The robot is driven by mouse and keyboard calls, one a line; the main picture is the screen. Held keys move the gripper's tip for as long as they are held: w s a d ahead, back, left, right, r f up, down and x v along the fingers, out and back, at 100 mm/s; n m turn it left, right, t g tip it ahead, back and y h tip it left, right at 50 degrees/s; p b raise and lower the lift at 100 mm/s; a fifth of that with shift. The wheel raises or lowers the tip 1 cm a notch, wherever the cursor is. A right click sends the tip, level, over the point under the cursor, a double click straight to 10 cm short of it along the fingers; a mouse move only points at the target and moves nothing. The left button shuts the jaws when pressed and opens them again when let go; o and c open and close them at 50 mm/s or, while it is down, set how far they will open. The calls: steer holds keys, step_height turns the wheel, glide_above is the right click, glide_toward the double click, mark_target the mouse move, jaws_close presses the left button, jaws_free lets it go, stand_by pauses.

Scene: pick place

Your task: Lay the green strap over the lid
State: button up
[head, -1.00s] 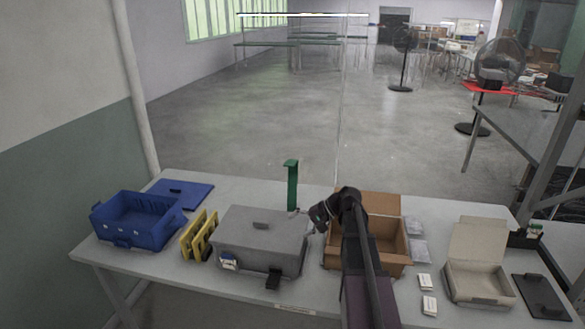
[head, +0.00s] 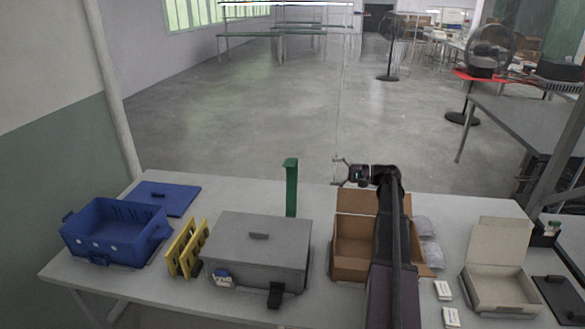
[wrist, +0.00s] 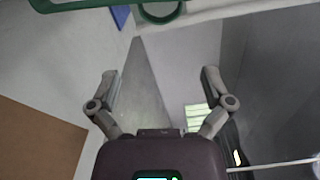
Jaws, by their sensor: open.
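The green strap (head: 291,188) stands upright behind the grey box, with a short bend at its top. Its green parts also show at the top edge of the wrist view (wrist: 162,14). The grey lid (head: 285,225) lies closed on the grey box (head: 245,275) and has a small dark handle; no strap lies across it. My gripper (head: 340,172) is open and empty, to the right of the strap's top and apart from it, above the back of the table. In the wrist view, the spread fingers (wrist: 160,77) have nothing between them.
A black latch (head: 275,294) hangs on the grey box's front. Left are yellow brackets (head: 181,252), a blue crate (head: 105,243) and a blue panel (head: 170,198). Right are an open cardboard box (head: 350,268) beside my arm and an open beige box (head: 490,290).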

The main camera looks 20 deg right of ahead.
steer(key=shift+s+r, duration=0.1)
steer(key=shift+r, duration=0.05)
steer(key=shift+x, duration=6.8)
steer(key=shift+c, duration=0.2)
steer(key=c, duration=1)
